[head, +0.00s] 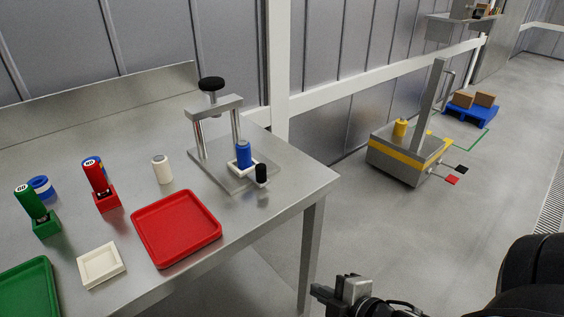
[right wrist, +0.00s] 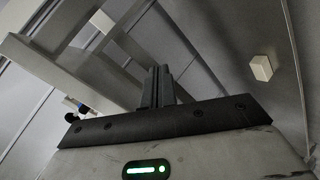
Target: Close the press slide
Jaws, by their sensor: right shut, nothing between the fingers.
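The press stands at the right end of the steel table, with a grey base plate (head: 222,178), two posts, a crossbar (head: 214,105) and a black knob (head: 211,85) on top. Its white slide (head: 232,167) sits at the front right of the base, carrying a blue cylinder (head: 243,154). A black handle (head: 261,173) stands at the slide's front end. The slide appears pulled out from under the crossbar. My right gripper (head: 340,292) is low at the bottom of the head view, off the table's right side, well away from the press. Its fingers (right wrist: 158,85) are together and empty. My left gripper is not seen.
On the table (head: 215,245) are a red tray (head: 176,228), a white dish (head: 101,264), a white cylinder (head: 162,169), and red (head: 107,202) and green (head: 46,227) holders. A green tray (head: 30,290) is at the lower left. A cart (head: 408,152) stands on open floor to the right.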

